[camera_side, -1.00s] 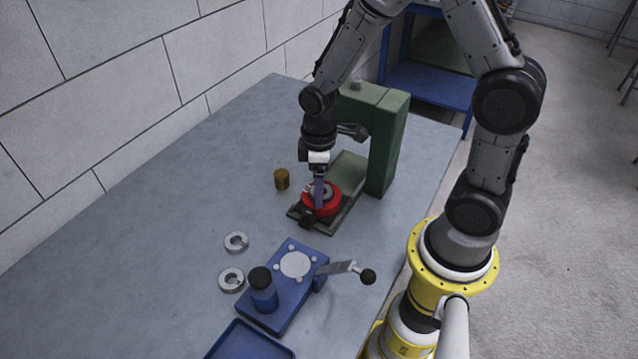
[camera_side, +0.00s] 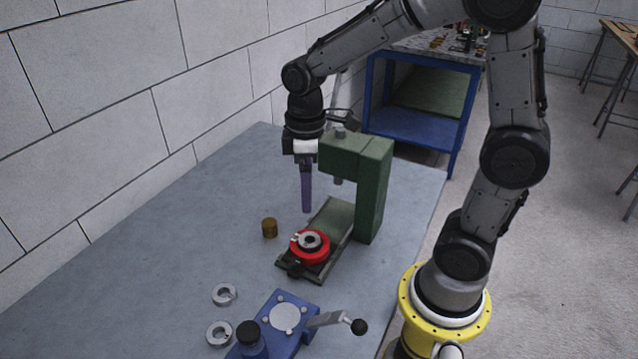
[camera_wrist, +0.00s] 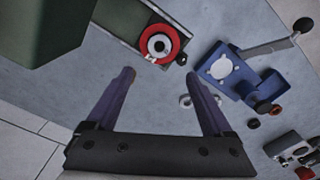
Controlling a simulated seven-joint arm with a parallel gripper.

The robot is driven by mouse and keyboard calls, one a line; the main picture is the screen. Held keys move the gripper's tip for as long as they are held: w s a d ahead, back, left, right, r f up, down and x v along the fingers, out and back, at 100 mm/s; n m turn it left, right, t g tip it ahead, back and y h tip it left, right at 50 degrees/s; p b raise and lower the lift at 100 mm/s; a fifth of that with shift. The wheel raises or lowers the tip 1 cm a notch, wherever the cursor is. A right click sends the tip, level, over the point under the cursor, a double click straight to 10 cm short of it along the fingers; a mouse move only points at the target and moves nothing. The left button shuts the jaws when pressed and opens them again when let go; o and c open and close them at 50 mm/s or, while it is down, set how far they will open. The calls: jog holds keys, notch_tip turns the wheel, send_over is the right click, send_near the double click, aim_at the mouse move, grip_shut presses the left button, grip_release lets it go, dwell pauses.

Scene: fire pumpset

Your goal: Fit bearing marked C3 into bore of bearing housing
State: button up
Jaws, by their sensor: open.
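The red round bearing housing (camera_side: 325,252) sits on the green press's base; it also shows in the wrist view (camera_wrist: 178,53). A grey bearing ring (camera_side: 311,240) lies at the housing's bore, also visible in the wrist view (camera_wrist: 158,45). I cannot tell how deep it sits, and no marking is readable. Two other grey bearing rings, one farther (camera_side: 224,294) and one nearer (camera_side: 219,333), lie flat on the table. My gripper (camera_side: 307,210) is raised behind the housing, beside the press. Its purple fingers are spread and empty in the wrist view (camera_wrist: 163,78).
The green press frame (camera_side: 370,190) stands close to the right of my gripper. A brass cylinder (camera_side: 269,228) stands left of the housing. A blue fixture (camera_side: 300,301) with a black-knobbed lever (camera_side: 357,326) is in front. The table's left and back are clear.

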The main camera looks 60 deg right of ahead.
jog(key=s+a+r+m+t, duration=0.1)
jog(key=s+r+m+t, duration=0.1)
jog(key=s, duration=0.5)
jog(key=s+r+m+t, duration=0.3)
jog(key=s+r, duration=0.2)
jog(key=s, duration=0.1)
jog(key=shift+s+a+r+m, duration=0.35)
jog(key=shift+s+m, duration=0.05)
